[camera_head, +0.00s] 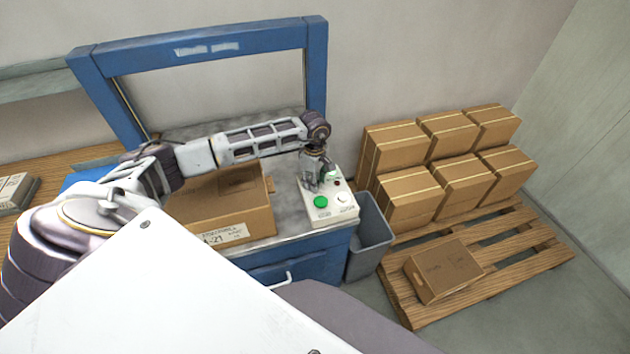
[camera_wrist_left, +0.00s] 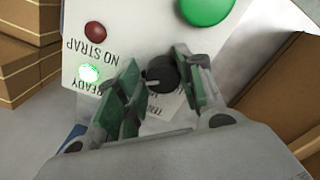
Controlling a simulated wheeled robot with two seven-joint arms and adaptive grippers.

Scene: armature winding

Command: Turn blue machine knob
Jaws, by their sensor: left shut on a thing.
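The blue machine (camera_head: 316,45) stands against the wall with a white control panel (camera_head: 340,210) at its right front corner. A black knob (camera_wrist_left: 163,73) sits on that panel in the left wrist view. My left gripper (camera_head: 316,180) reaches down over the back part of the panel. In the left wrist view its green-padded fingers (camera_wrist_left: 160,85) stand on both sides of the knob and are shut on it. The fingers hide part of the knob in the head view. My right gripper is not in view.
A lit green lamp (camera_wrist_left: 88,73) sits by "READY". A grey bin (camera_head: 372,240) and a pallet (camera_head: 540,246) with boxes are right.

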